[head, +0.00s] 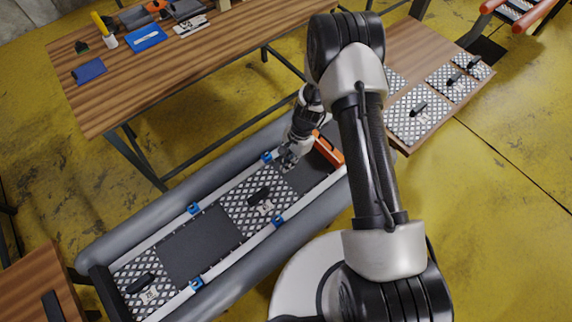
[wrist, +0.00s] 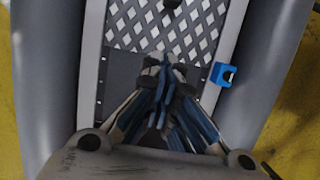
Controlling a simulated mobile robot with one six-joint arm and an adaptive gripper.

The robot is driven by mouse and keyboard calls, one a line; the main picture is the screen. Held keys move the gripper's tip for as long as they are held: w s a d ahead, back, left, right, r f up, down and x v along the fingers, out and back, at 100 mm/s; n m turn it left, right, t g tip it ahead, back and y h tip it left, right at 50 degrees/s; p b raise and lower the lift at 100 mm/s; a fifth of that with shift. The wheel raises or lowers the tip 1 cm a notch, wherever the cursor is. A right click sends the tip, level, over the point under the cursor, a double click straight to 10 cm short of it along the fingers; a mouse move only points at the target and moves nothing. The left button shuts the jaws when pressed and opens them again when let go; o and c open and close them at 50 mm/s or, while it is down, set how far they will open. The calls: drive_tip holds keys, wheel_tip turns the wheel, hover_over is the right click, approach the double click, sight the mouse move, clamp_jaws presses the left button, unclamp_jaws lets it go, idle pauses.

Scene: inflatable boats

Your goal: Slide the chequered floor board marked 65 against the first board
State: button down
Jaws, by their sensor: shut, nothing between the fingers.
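The chequered floor board (head: 240,215) with a black handle lies between the boat's rails in the middle; its white label is too small to read surely. It also shows in the wrist view (wrist: 150,28). Another chequered board (head: 125,273) with a handle and label lies at the boat's lower left end. A dark grey stretch of floor (head: 200,246) separates the two boards. My gripper (head: 287,160) is shut and empty, low over the dark floor at the middle board's right end. In the wrist view its fingertips (wrist: 163,66) are close to the board's edge; contact is unclear.
Blue clips (head: 278,221) sit along both rails, one beside my gripper in the wrist view (wrist: 223,74). The grey tubes (head: 125,240) flank the floor. An orange object (head: 328,150) lies at the right end. A table (head: 412,115) holds more chequered boards; a workbench (head: 200,62) holds tools.

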sight(272, 189)
drive_tip(key=b+x, duration=0.2)
drive_tip(key=x, duration=0.5)
drive_tip(key=shift+f, duration=0.4)
drive_tip(key=s+a, duration=0.2)
drive_tip(key=shift+a+r, duration=0.15)
drive_tip(key=shift+a, duration=0.25)
drive_tip(key=shift+s+a+b, duration=0.1)
drive_tip(key=shift+a+b, duration=0.15)
drive_tip(key=shift+b, duration=0.05)
drive_tip(key=shift+a, duration=0.1)
